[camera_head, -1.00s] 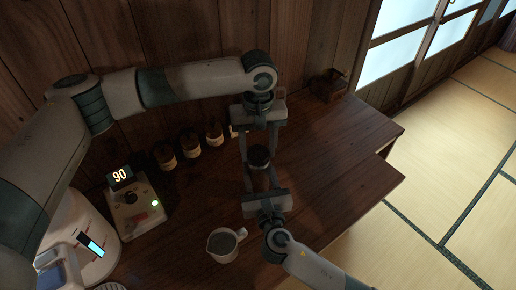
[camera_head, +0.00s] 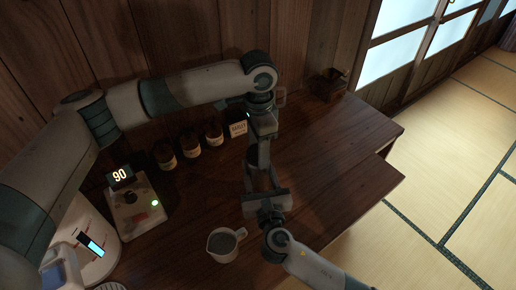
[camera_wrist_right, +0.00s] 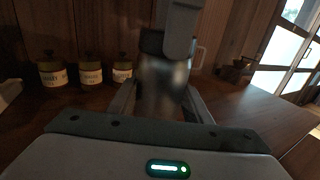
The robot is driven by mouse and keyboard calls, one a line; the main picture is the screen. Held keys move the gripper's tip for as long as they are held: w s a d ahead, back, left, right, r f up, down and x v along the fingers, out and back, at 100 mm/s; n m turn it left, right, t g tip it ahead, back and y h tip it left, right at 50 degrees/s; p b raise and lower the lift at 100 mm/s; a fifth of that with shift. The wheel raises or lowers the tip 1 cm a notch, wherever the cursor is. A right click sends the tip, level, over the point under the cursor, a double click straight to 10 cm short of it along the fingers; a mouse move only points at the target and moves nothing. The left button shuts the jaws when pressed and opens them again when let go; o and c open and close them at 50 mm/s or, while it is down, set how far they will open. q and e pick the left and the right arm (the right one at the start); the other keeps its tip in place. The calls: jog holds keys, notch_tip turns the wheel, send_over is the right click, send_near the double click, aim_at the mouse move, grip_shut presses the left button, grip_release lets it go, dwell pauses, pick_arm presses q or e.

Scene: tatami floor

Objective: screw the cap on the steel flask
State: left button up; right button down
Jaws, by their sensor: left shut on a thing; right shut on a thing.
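The steel flask (camera_wrist_right: 164,88) stands upright between the fingers of my right gripper (camera_head: 263,180), which is shut on it. In the right wrist view its shiny body fills the middle. The dark cap (camera_wrist_right: 151,43) sits at the top of the flask, partly covered by a finger of my left gripper (camera_head: 259,157). My left gripper comes from above and is shut on the cap. In the head view its near finger hides the cap and much of the flask. I cannot tell how far the cap is threaded.
Several labelled jars (camera_head: 190,145) and a small sign card (camera_head: 238,129) stand along the back wall. A scale-like device (camera_head: 135,209) and a white machine (camera_head: 88,245) are at the left. A cup of dark liquid (camera_head: 223,243) is near the front.

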pick_arm(q)
jog(key=m, duration=1.4)
jog(key=o, duration=1.3)
jog(key=shift+c, duration=0.2)
notch_tip(320, 180, up, 12)
jog(key=shift+f, duration=0.1)
pick_arm(e)
jog(key=c, duration=0.8)
grip_release()
jog(key=shift+c, duration=0.2)
